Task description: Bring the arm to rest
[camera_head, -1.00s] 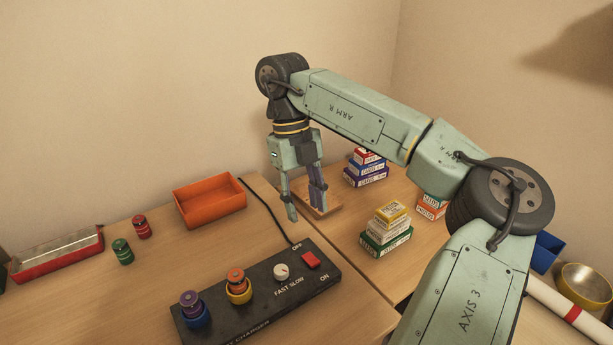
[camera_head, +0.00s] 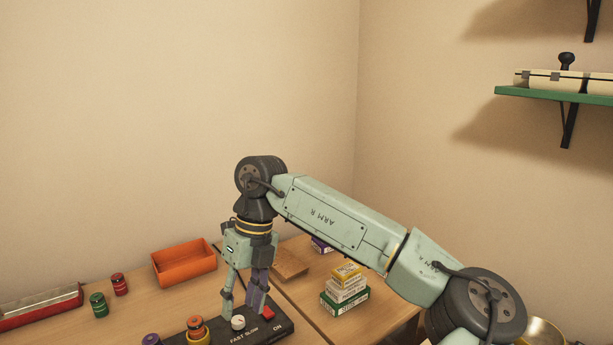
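My arm reaches in from the lower right, with its forearm sloping up to the left and the wrist bent down. My gripper (camera_head: 243,308) points down, with its two fingers apart and nothing visible between them. Its fingertips are in front of or over the back part of the black charger box (camera_head: 284,328), close to the white speed dial (camera_head: 238,322). I cannot tell whether they touch the box.
An orange tray (camera_head: 184,264), red and green batteries (camera_head: 120,284) (camera_head: 98,305) and a red-rimmed tray (camera_head: 40,305) lie left. A wooden block (camera_head: 290,265) and stacked card boxes (camera_head: 345,290) stand right. A green shelf (camera_head: 540,95) hangs upper right. The wall's middle is clear.

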